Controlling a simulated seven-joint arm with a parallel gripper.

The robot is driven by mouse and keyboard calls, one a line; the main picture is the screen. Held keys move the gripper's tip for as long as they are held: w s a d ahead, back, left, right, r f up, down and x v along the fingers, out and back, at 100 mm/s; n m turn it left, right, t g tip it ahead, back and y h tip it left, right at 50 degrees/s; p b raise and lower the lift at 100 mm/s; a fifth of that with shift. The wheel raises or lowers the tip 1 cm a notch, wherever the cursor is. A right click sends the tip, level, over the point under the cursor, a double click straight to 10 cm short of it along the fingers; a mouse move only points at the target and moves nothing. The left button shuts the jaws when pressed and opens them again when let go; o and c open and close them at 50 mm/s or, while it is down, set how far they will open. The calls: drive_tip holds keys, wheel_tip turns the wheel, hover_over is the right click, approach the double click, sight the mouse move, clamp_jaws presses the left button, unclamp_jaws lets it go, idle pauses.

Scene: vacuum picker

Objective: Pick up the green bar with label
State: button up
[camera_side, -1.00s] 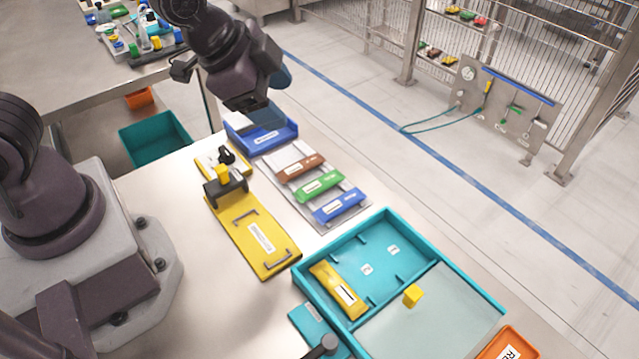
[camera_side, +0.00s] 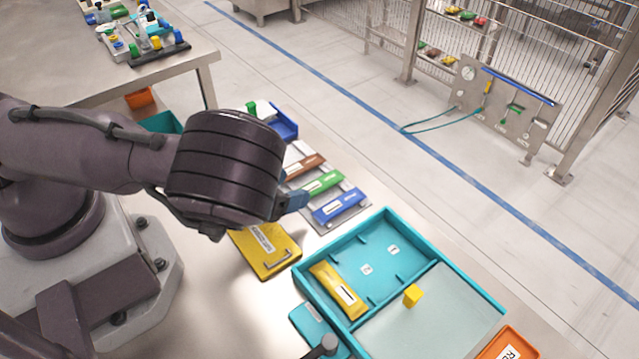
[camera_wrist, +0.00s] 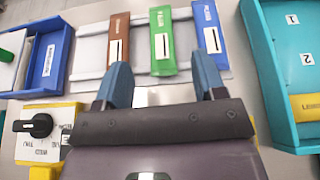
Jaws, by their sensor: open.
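The green bar (camera_side: 323,183) with a white label lies on a grey rack between a brown bar (camera_side: 305,166) and a blue bar (camera_side: 338,206). In the wrist view the green bar (camera_wrist: 162,45) runs lengthwise ahead, its white label facing up. My gripper (camera_wrist: 163,82) is open and empty, with its two blue-grey fingers apart. In that view the green bar lies ahead of the gap between the fingers, with the brown and blue bars beyond the fingertips. In the side view a fingertip shows left of the bars, and my wrist hides most of the gripper.
A teal tray (camera_side: 384,214) holding a yellow bar (camera_side: 338,288) stands right of the rack. A blue bin (camera_side: 284,122) is behind it. A yellow panel (camera_side: 262,262) lies at the front left, partly hidden by my arm. A black knob (camera_wrist: 35,125) shows in the wrist view.

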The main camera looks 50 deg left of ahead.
sight(322, 181)
drive_tip(key=x, duration=0.7)
drive_tip(key=shift+w+f, duration=0.1)
drive_tip(key=shift+w, duration=0.2)
drive_tip(key=c, duration=1)
